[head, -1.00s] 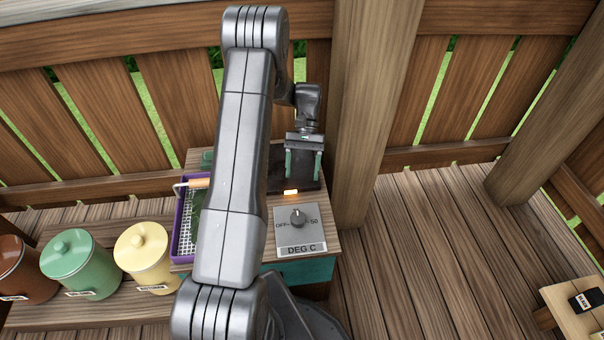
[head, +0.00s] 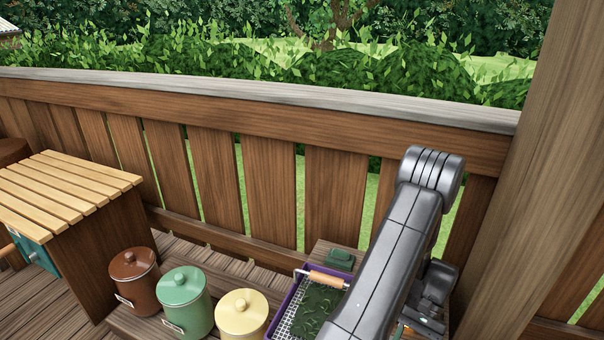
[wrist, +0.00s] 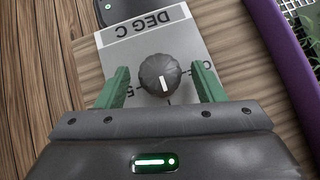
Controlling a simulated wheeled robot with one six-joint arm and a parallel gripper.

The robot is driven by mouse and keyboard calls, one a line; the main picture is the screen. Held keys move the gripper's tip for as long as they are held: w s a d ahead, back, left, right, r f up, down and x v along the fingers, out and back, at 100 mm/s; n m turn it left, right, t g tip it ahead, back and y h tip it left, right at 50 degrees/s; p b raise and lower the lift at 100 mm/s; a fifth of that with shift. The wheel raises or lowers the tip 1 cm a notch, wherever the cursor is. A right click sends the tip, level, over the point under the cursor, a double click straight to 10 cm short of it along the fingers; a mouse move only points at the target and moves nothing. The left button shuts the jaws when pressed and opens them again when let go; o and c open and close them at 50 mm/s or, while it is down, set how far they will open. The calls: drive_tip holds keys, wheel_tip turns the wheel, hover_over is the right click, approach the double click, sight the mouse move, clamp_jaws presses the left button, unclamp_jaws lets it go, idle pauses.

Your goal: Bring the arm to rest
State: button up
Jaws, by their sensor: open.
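My gripper (wrist: 160,67) is open in the wrist view, with its two green fingers apart. A dark round knob (wrist: 160,75) on a grey panel (wrist: 205,52) shows between and beyond the fingers. I cannot tell how far the fingers are from it. The knob's white mark points away from the "DEG C" label, which appears upside down. In the head view my arm (head: 395,245) reaches up from the lower right and bends down at its top. The gripper end is low at the right, and its fingers are not clear there.
Brown (head: 134,266), green (head: 184,298) and cream (head: 240,314) canisters stand further left. A fence (head: 270,190) runs behind; a post (head: 535,150) stands right.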

drive_tip(key=shift+s+a+f, duration=0.3)
drive_tip(key=shift+s+f, duration=0.1)
drive_tip(key=shift+f, duration=0.15)
drive_tip(key=shift+r, duration=0.1)
